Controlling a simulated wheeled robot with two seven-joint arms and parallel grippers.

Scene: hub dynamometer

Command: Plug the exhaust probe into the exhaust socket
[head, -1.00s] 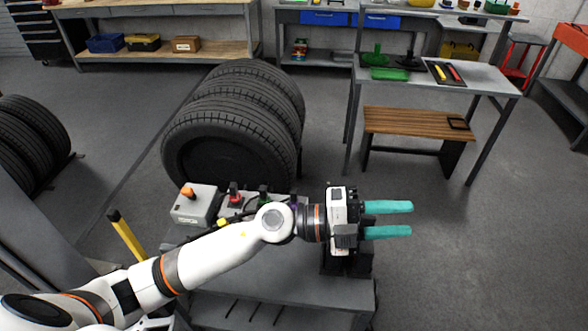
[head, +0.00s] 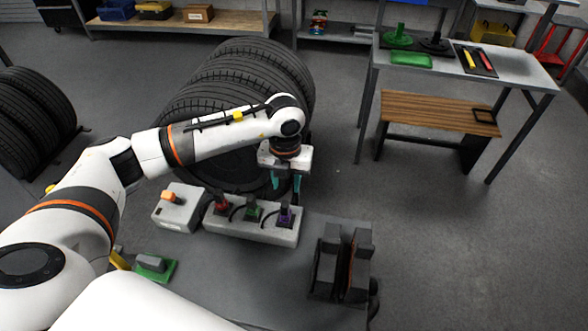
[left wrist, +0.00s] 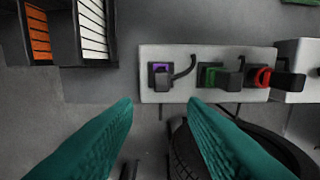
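A pale block (head: 250,232) on the grey bench carries a red-marked (head: 222,204), a green-marked (head: 252,211) and a purple-marked fitting (head: 285,216), each with a dark upright piece. The left wrist view also shows the purple fitting (left wrist: 162,76), green fitting (left wrist: 212,76) and red fitting (left wrist: 263,78), with dark cables. I cannot tell which is the exhaust probe or exhaust socket. My left gripper (head: 285,187) points down just behind the block's purple end. Its teal fingers (left wrist: 160,112) are apart with nothing between them. My right gripper is not in view.
A grey box with an orange switch (head: 171,196) stands left of the block. A dark slotted holder (head: 342,262) stands to its right. A green piece with a grey block (head: 153,267) lies at front left. Large tires (head: 235,85) stand behind.

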